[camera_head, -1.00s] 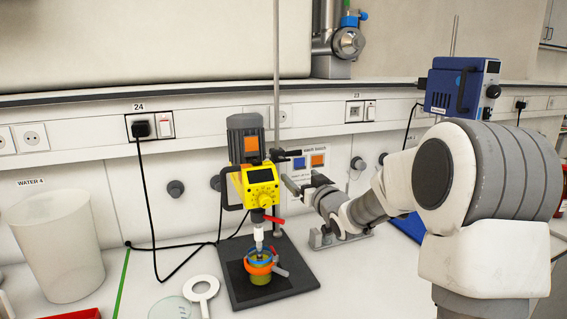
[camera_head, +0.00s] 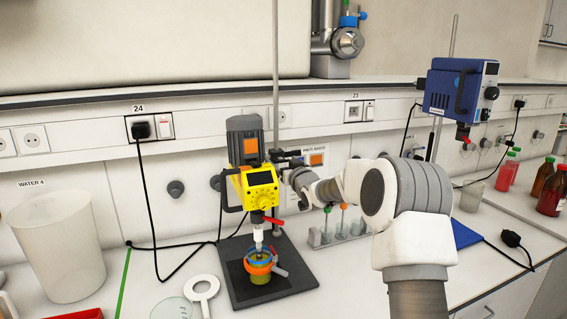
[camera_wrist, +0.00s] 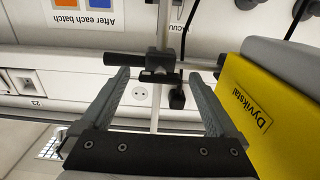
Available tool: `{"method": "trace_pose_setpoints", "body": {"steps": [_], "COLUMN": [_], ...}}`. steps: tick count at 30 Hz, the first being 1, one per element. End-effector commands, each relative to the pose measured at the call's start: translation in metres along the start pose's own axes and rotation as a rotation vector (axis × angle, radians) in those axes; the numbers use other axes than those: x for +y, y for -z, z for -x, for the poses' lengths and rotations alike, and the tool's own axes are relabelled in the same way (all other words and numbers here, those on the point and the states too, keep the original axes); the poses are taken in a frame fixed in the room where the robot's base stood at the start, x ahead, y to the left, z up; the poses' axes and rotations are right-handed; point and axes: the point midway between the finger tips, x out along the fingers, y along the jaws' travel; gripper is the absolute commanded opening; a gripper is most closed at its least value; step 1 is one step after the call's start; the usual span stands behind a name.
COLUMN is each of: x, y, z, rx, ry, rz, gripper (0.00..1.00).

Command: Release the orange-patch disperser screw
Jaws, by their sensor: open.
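The yellow disperser (camera_head: 257,188) has a grey motor with an orange patch (camera_head: 250,146) and hangs on an upright rod (camera_head: 276,80). A black clamp (camera_head: 285,155) sits on the rod behind it. The wrist view shows this clamp with a black bar (camera_wrist: 128,57) and a dark knob-like part (camera_wrist: 177,97), which may be the screw. My gripper (camera_wrist: 159,78) is open and empty, its fingers either side of the clamp region; contact cannot be told. In the head view my gripper is just right of the disperser, its fingers barely distinguishable. The yellow housing (camera_wrist: 270,115) is close beside one finger.
A beaker with an orange-and-blue ring (camera_head: 260,264) stands under the shaft on the dark base plate (camera_head: 297,283). A blue device (camera_head: 460,87) hangs at right. A vial rack (camera_head: 345,232), bottles (camera_head: 552,190) and a large white container (camera_head: 58,245) stand on the bench.

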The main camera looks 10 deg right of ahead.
Motion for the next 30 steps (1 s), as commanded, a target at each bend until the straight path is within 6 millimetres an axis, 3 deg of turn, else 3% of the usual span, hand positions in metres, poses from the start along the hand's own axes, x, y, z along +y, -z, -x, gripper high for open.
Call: {"method": "trace_pose_setpoints", "body": {"steps": [8, 22, 30], "x": [-0.0003, -0.0001, -0.0004], "y": [-0.0003, -0.0001, -0.0017], "z": [-0.0008, -0.0005, -0.0005], "rx": [-0.001, 0.000, 0.000], "ry": [0.000, 0.000, 0.000], "rz": [0.000, 0.000, 0.028], "gripper": [0.95, 0.10, 0.09]}}
